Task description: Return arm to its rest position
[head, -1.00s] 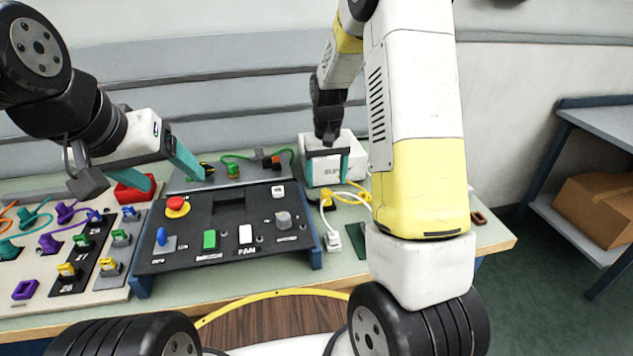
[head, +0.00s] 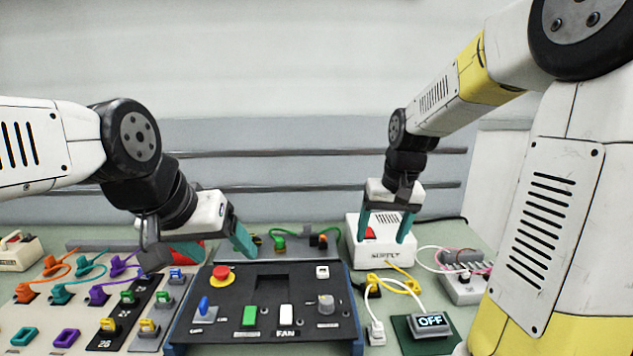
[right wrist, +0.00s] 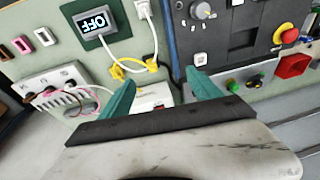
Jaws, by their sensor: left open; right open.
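My right gripper (head: 383,240) is open, with teal fingers spread in front of and above the white supply box (head: 378,268) at the back of the bench. Its fingers also show in the right wrist view (right wrist: 158,98), with nothing between them but the box behind. My left gripper (head: 215,248) is open over the back left of the black control panel (head: 262,335), by a red block (head: 187,250). I cannot tell whether it touches the block. My right arm fills the right side of the head view; my left arm enters from the left.
The panel carries a red button (head: 222,273) and several switches. To its left is a board with coloured plugs and cables (head: 52,315). To its right are an OFF display (head: 430,322), yellow and white cables (head: 385,285) and a white socket unit (head: 465,286). The wall stands behind.

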